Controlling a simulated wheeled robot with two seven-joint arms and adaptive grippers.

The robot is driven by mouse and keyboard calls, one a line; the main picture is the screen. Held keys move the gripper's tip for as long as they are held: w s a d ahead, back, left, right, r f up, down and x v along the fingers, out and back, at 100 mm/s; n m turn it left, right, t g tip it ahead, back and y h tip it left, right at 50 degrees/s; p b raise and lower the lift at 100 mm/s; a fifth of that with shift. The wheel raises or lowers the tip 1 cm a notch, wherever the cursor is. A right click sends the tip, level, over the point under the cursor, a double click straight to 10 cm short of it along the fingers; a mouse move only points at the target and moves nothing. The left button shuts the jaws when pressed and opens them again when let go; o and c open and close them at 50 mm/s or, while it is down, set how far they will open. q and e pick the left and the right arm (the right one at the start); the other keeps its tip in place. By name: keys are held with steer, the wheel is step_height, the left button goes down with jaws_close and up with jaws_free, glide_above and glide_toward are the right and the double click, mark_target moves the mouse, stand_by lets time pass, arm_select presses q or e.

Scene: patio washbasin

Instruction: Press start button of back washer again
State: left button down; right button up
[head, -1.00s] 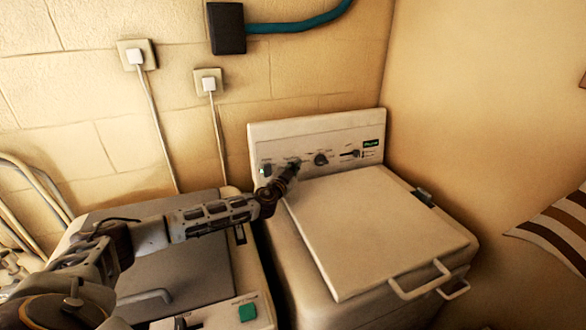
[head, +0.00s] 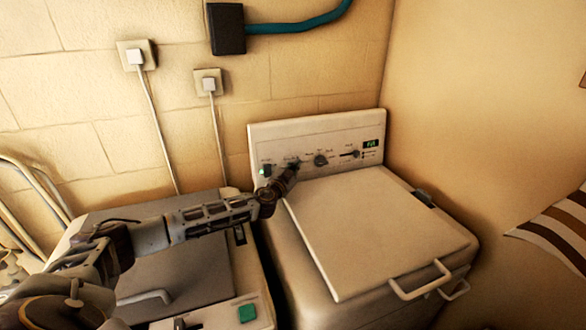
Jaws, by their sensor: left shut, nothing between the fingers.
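The back washer (head: 380,232) stands in the corner against the wall, its lid closed. Its upright control panel (head: 335,136) carries knobs, a slider and a small green-lit display (head: 371,143). A small light glows by the switch (head: 266,170) at the panel's left end. My left gripper (head: 294,165) is shut and empty, its tip at the left part of the panel. It covers part of the controls there, and I cannot tell whether it touches a button. My right gripper is not in view.
A nearer washer (head: 160,255) with a grey lid and a green button (head: 247,313) stands at the lower left, under my left arm. Two wall sockets (head: 136,56) with cords are above. A striped cloth (head: 555,235) is at the right. The back washer's lid top is clear.

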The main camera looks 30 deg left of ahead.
arm_select(q)
steer(key=shift+s, duration=0.1)
steer(key=shift+s+d+r, duration=0.1)
steer(key=shift+s+d, duration=0.35)
steer(key=shift+d, duration=0.1)
